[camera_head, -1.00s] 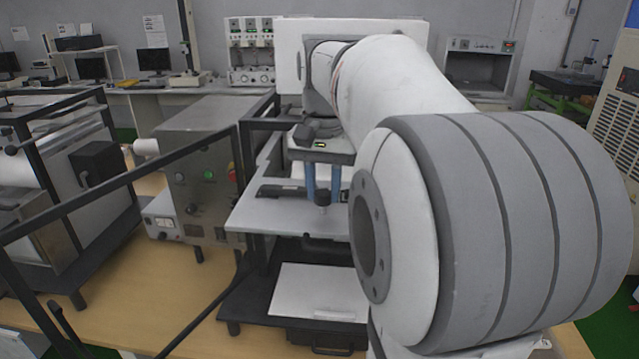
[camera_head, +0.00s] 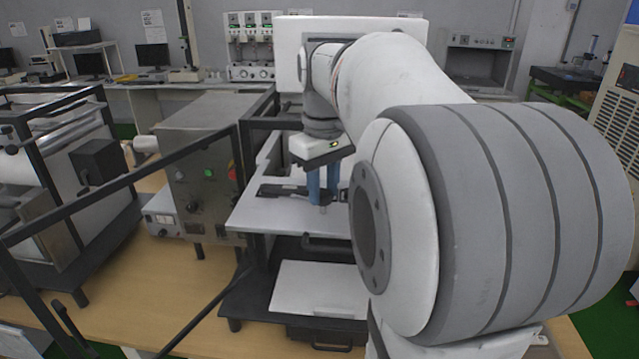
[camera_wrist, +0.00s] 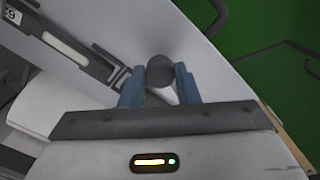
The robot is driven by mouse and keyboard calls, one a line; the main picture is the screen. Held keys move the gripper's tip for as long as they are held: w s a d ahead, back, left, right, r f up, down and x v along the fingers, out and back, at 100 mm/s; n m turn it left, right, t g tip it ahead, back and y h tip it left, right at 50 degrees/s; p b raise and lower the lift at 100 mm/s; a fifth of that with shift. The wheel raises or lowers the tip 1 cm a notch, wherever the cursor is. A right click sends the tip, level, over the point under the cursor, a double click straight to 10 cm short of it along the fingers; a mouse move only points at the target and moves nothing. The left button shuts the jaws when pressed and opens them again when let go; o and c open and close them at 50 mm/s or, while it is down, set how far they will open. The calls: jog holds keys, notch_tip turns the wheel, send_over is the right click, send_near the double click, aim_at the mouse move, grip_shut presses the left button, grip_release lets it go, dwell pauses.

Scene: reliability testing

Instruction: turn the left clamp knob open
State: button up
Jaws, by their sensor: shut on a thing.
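The clamp knob (camera_wrist: 160,71) is a dark round cap on a lighter stem, seen in the wrist view between my blue fingers. My gripper (camera_wrist: 157,80) is shut on it, with one finger at each side. In the head view my gripper (camera_head: 323,195) points down over the white plate (camera_head: 270,217), and its fingers hide the knob's cap. A short light stub (camera_head: 323,210) shows just below the fingertips. The black clamp bar (camera_head: 282,191) lies on the plate left of the fingers; it also shows at upper left in the wrist view (camera_wrist: 85,56).
A grey control box (camera_head: 200,175) with a green and a red button stands left of the plate. A black frame bar (camera_head: 120,185) crosses the left foreground. A lower shelf with a white panel (camera_head: 315,290) lies below the plate. My arm covers the right side.

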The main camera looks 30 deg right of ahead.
aim_at(322, 192)
jog(key=shift+n, duration=1.7)
jog(key=o, duration=1)
jog(key=shift+c, duration=0.2)
jog(key=shift+r, duration=0.15)
notch_tip(322, 192, up, 8)
jog(key=shift+w+f, duration=0.1)
jog(key=shift+f, duration=0.1)
